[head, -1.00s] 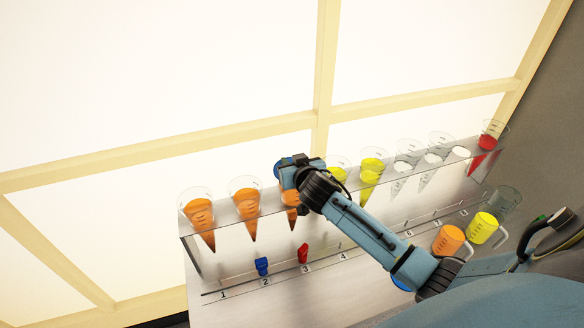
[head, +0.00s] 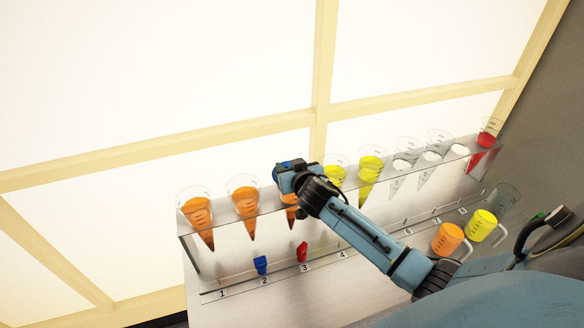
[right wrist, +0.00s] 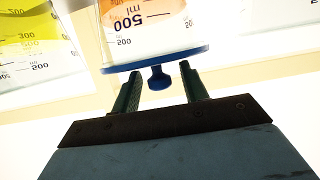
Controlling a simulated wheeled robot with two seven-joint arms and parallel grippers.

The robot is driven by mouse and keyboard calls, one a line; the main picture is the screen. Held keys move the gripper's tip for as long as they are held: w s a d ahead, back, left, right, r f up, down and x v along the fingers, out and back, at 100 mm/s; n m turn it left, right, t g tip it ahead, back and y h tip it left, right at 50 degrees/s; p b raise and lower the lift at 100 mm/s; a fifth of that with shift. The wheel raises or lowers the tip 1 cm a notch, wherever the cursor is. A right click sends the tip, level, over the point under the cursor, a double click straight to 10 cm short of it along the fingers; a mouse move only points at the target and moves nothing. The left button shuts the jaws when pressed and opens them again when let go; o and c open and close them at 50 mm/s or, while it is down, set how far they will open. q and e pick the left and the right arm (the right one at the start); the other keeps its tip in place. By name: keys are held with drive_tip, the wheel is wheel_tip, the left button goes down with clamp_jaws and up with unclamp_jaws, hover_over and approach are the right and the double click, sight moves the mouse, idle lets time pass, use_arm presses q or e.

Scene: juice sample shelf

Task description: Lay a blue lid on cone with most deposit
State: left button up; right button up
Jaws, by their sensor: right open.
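A blue lid (right wrist: 158,64) with a knob lies across the rim of an orange-filled cone (right wrist: 150,20) in the right wrist view, which shows the cone upside down. My right gripper (right wrist: 160,88) is open, with one finger on each side of the lid's knob and a gap to it. In the head view my right gripper (head: 284,172) is over the third cone (head: 291,213), hiding its top. Two more orange cones, the first (head: 198,215) and the second (head: 245,202), stand uncovered to its left. My left gripper is not in view.
The clear rack (head: 222,224) also holds yellow cones (head: 369,172), pale cones (head: 403,165) and a red cone (head: 482,148). A blue clip (head: 260,265) and a red clip (head: 302,252) are below. Orange (head: 447,239) and yellow (head: 484,225) jugs stand at right.

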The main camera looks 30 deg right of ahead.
drive_tip(key=shift+r, duration=0.25)
drive_tip(key=shift+s+a, duration=0.1)
drive_tip(key=shift+s, duration=0.25)
drive_tip(key=v, duration=1.1)
drive_tip(key=shift+s+r, duration=0.15)
